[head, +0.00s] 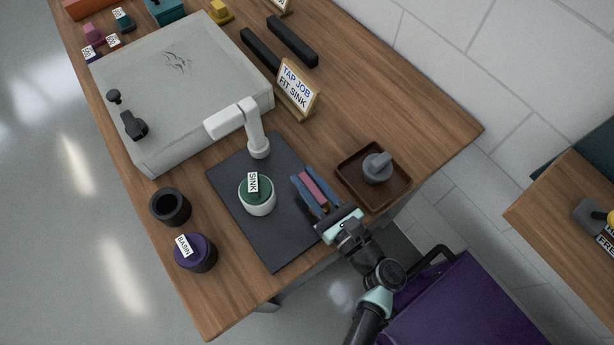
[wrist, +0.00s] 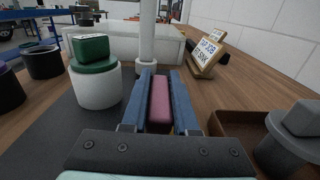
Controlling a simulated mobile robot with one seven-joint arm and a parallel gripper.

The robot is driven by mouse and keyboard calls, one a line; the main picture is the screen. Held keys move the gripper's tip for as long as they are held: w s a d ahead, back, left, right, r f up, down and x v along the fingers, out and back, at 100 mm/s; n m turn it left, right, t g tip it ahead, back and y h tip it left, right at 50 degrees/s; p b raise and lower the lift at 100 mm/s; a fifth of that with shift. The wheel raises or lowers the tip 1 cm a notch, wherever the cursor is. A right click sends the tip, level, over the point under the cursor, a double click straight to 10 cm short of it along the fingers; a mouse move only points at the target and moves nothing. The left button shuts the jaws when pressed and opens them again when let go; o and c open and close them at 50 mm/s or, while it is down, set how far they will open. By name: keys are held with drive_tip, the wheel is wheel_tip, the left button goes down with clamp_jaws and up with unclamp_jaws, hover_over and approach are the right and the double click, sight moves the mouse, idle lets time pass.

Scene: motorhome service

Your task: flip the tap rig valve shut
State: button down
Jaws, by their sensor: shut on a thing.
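The tap rig has a white tap (head: 257,135) on a dark base plate (head: 228,170), with its spout pointing left; its white post (wrist: 147,38) also stands ahead in the wrist view. On the plate, a white cylinder (head: 259,207) carries a green cap (head: 262,185) labelled SINK. My gripper (head: 309,174) is at the plate's right side, with its blue fingers shut on a pink bar (head: 313,187). The bar (wrist: 160,98) lies lengthwise between the fingers in the wrist view. I cannot tell whether it is the valve's lever; its lower part is hidden.
A brown tray (head: 347,181) with a grey knobbed part (head: 377,170) stands close right of my gripper. A TAP JOB FIT SINK sign (head: 297,88) stands behind. A black cup (head: 170,206) and a purple-topped BASIN cup (head: 195,252) stand left. A grey sink slab (head: 180,85) lies beyond.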

drive_tip(key=c, duration=0.7)
unclamp_jaws()
drive_tip(key=b+v, duration=0.2)
drive_tip(key=v, duration=1.1)
drive_tip(key=shift+r, duration=0.1)
